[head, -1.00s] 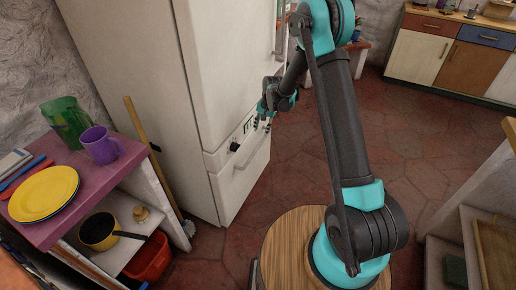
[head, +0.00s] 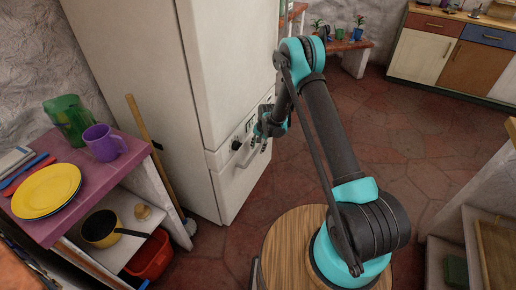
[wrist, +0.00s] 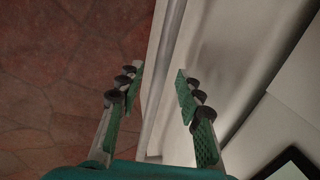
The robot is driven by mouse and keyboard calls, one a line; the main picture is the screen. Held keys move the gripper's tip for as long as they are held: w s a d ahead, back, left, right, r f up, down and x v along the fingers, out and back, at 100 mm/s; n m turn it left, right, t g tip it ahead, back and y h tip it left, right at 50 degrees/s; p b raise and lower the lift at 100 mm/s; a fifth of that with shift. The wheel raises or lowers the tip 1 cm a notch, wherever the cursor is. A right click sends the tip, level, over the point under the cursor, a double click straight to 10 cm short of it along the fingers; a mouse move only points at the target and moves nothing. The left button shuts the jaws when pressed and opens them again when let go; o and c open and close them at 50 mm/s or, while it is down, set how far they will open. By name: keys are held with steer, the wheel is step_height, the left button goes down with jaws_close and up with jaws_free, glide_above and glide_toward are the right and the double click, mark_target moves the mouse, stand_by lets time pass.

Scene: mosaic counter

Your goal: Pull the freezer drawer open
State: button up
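The freezer drawer (head: 238,187) is the lower white front of the tall fridge, in the head view left of my arm. It looks shut. My gripper (head: 259,136) is close in front of it, near the top of its front. In the wrist view my gripper (wrist: 160,88) is open. Its two green pads stand on either side of a pale bar, the drawer's handle (wrist: 163,75). Gaps show between the bar and both pads. The white drawer front (wrist: 225,60) lies beyond the right finger. In the head view my gripper and wrist partly cover the handle.
A purple-topped shelf (head: 110,165) with a yellow plate (head: 46,191), cups and a pan stands left. A broom (head: 150,150) leans between shelf and fridge (head: 140,80). Tiled floor (head: 400,140) is open to the right. A bench with plants (head: 350,45) stands behind.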

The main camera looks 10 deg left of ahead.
steer(key=shift+c, duration=0.6)
jaws_close()
